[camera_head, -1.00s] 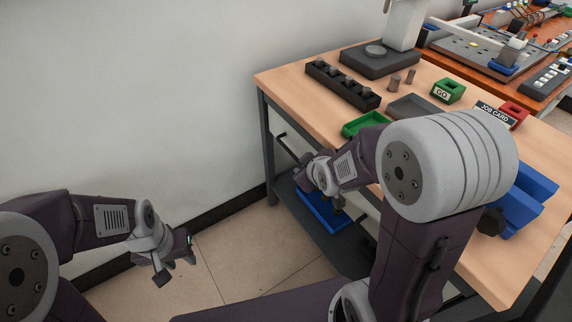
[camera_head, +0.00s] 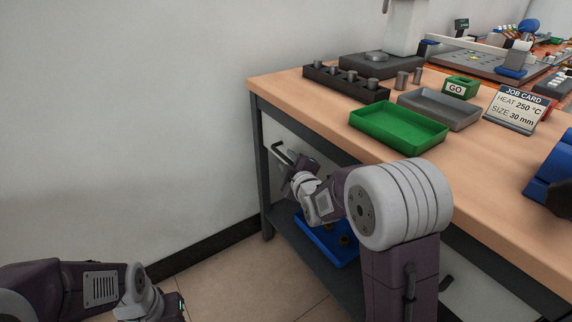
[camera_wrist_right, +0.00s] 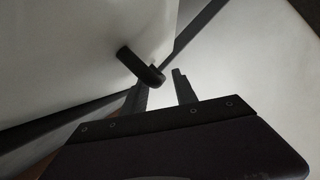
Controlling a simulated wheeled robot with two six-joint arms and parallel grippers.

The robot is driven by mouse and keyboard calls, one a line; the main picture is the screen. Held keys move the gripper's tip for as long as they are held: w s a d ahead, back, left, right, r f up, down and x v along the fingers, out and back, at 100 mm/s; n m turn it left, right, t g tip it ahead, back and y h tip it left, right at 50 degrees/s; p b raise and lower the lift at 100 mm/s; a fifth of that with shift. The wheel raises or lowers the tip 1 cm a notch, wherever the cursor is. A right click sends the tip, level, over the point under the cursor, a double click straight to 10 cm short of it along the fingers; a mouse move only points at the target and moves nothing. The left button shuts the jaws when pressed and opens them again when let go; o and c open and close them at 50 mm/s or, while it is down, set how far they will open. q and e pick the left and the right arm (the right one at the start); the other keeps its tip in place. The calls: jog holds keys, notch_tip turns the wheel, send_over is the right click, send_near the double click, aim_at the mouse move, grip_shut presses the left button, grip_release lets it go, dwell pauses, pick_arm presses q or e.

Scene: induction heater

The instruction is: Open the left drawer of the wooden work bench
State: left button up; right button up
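The wooden work bench (camera_head: 300,94) stands at the right in the head view. Its left drawer (camera_head: 325,150) has a pale front and looks closed, partly hidden by my right arm. The dark bar handle (camera_head: 281,156) of this drawer also shows in the right wrist view (camera_wrist_right: 141,65). My right gripper (camera_wrist_right: 162,80) is open, with its two fingers apart. The handle's near end overlaps the left fingertip in that view; I cannot tell whether they touch. My left gripper (camera_head: 168,306) is low at the bottom edge of the head view, mostly cut off.
On the bench top are a green tray (camera_head: 398,128), a grey tray (camera_head: 440,108), a black block with several metal pegs (camera_head: 345,84) and a job card (camera_head: 515,108). A blue bin (camera_head: 325,238) sits on the lower shelf. Free floor lies left of the bench.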

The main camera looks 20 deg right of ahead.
jog(key=shift+x, duration=1.35)
grip_shut()
dwell(0.3)
